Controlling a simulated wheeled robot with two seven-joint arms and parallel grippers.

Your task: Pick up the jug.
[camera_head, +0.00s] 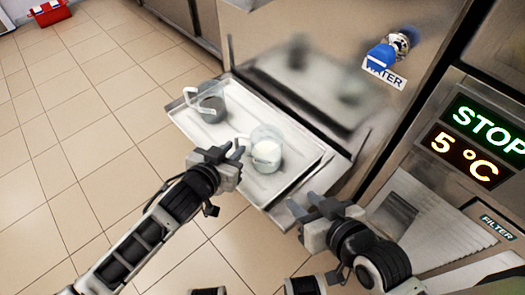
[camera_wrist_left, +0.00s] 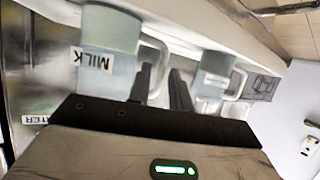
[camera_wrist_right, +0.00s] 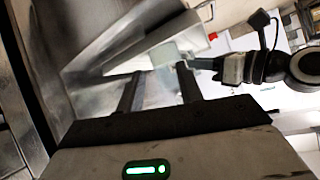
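Two clear jugs stand on the tray. The nearer jug (camera_head: 266,152) holds white milk, and in the left wrist view the jug labelled MILK (camera_wrist_left: 106,35) is on the left. The farther jug (camera_head: 211,104) looks grey inside; it also shows in the left wrist view (camera_wrist_left: 213,80). My left gripper (camera_head: 233,151) is open beside the milk jug, at its handle side. In the left wrist view the milk jug's handle (camera_wrist_left: 163,58) appears around the level of the open fingers; contact is unclear. My right gripper (camera_head: 305,203) is open and empty, in front of the tray's right end.
The metal tray (camera_head: 301,166) juts from the machine's front. A blue tap (camera_head: 381,55) with a WATER label (camera_head: 384,73) is above it. At right are a STOP and 5 °C display (camera_head: 470,145) and a FILTER label (camera_head: 497,227).

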